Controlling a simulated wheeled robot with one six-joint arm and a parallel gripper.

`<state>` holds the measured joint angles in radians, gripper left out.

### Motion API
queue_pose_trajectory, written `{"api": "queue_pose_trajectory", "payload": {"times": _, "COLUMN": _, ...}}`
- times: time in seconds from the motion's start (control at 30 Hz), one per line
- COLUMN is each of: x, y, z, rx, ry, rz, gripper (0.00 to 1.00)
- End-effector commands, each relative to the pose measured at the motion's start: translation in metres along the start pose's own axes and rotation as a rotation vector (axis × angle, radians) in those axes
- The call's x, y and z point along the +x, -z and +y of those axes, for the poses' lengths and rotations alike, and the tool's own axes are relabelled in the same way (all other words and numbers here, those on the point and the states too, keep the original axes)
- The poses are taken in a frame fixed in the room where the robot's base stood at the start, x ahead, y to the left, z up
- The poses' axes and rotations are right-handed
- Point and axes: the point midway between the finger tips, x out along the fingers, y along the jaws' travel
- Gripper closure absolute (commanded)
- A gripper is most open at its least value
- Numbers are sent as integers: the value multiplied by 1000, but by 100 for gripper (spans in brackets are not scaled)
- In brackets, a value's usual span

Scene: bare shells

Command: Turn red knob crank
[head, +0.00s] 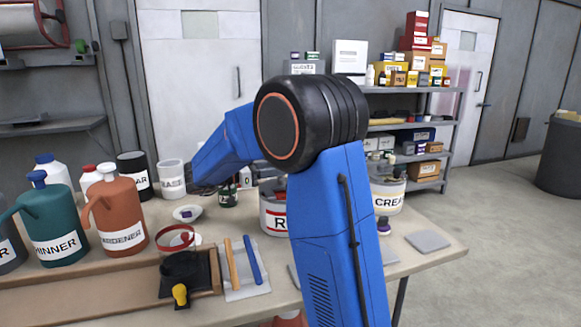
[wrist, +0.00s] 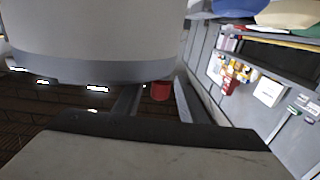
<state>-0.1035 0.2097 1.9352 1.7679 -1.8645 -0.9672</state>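A small red cylindrical thing (wrist: 161,92), which looks like the red knob, shows in the wrist view just under the rim of a large pale round body (wrist: 95,40). My gripper (wrist: 156,84) is open, with its two dark fingers apart on either side of the red thing in the picture. The red thing looks closer to the right finger, and I see no contact. How deep it sits between the fingers I cannot tell. The rest of the crank is not clear in the wrist view. In the head view my blue arm reaches left over the workbench, and the gripper is hidden.
A loaded shelf (head: 425,152) stands behind.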

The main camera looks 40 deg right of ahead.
Motion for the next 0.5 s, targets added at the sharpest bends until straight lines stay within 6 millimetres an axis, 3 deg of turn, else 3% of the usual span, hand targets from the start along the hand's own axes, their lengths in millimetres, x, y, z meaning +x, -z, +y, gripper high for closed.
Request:
{"api": "queue_pose_trajectory", "payload": {"times": 0.2, "x": 19, "y": 0, "z": 0, "rx": 0, "ry": 0, "rz": 0, "gripper": 62}}
{"api": "queue_pose_trajectory", "payload": {"times": 0.5, "x": 22, "y": 0, "z": 0, "rx": 0, "ry": 1, "rz": 0, "gripper": 62}}
